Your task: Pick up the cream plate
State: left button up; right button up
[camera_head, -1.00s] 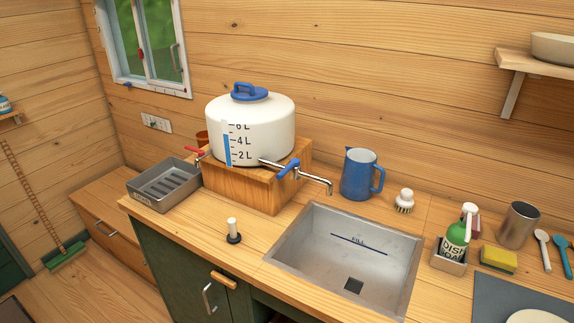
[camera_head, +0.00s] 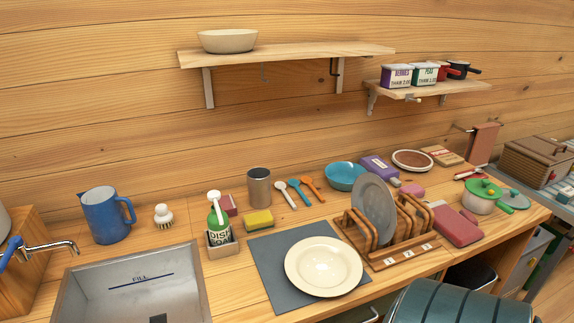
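The cream plate (camera_head: 323,265) lies flat, face up, on a dark grey mat (camera_head: 268,283) on the wooden counter, to the right of the sink. Its whole rim shows and nothing covers it. A grey plate (camera_head: 374,208) stands upright in a wooden dish rack (camera_head: 405,258) just behind and right of the cream plate. Neither of my grippers is in view.
A metal sink (camera_head: 130,285) is at the left, with a blue jug (camera_head: 106,215) behind it. A dish soap bottle (camera_head: 217,217), a yellow sponge (camera_head: 258,221) and a metal cup (camera_head: 259,187) stand behind the mat. A dark green rounded thing (camera_head: 460,302) is at the bottom right.

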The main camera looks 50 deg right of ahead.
aim_at(325, 267)
jog(key=z, duration=1.85)
